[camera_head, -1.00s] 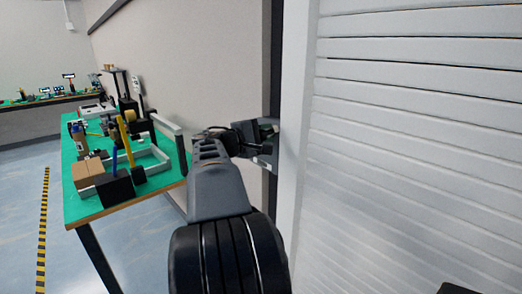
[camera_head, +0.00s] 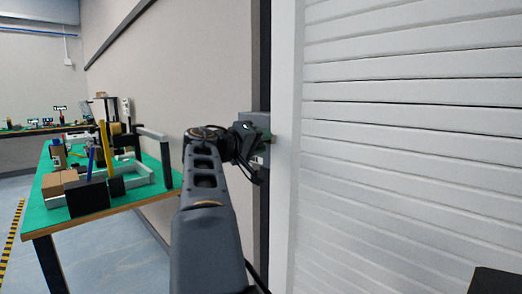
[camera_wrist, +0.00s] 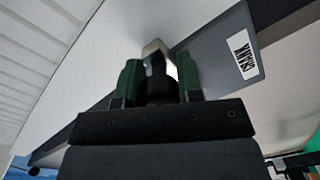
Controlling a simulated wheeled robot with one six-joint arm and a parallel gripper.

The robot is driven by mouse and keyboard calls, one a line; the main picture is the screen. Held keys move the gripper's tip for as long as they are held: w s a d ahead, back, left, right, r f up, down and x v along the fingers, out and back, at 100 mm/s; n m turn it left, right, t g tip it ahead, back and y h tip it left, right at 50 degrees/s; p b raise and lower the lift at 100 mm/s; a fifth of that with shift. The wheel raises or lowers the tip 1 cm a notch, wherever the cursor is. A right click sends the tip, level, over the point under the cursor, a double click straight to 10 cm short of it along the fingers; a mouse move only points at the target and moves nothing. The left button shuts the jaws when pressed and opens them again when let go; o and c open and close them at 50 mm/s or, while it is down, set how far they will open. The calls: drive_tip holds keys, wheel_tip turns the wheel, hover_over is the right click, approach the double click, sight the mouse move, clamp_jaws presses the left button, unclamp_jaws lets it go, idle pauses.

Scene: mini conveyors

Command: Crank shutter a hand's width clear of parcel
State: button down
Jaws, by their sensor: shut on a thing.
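The shutter (camera_head: 410,150) is a wall of white horizontal slats filling the right of the head view; its lower edge is out of view. A grey crank box (camera_head: 258,122) is on the wall just left of the shutter's white frame. In the wrist view its plate (camera_wrist: 218,62) carries a CRANK label. My gripper (camera_wrist: 159,76) has its two green fingers shut on the dark crank handle (camera_wrist: 160,90), with a shiny metal crank piece (camera_wrist: 154,48) beyond. My gripper (camera_head: 254,146) also shows at the box in the head view. I cannot see a parcel at the shutter.
A green-topped table (camera_head: 130,188) stands at the left with brown boxes (camera_head: 60,182), black blocks and conveyor parts. A dark object (camera_head: 497,282) shows at the bottom right corner. The floor (camera_head: 105,258) between table and arm is clear.

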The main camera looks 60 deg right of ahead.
drive_tip(key=shift+f+m+b, duration=0.3)
drive_tip(key=shift+m+b, duration=0.2)
drive_tip(key=c, duration=0.8)
unclamp_jaws()
drive_tip(key=p+v, duration=0.1)
drive_tip(key=v, duration=1.2)
drive_tip(key=shift+w+a, duration=0.15)
drive_tip(key=shift+a, duration=0.25)
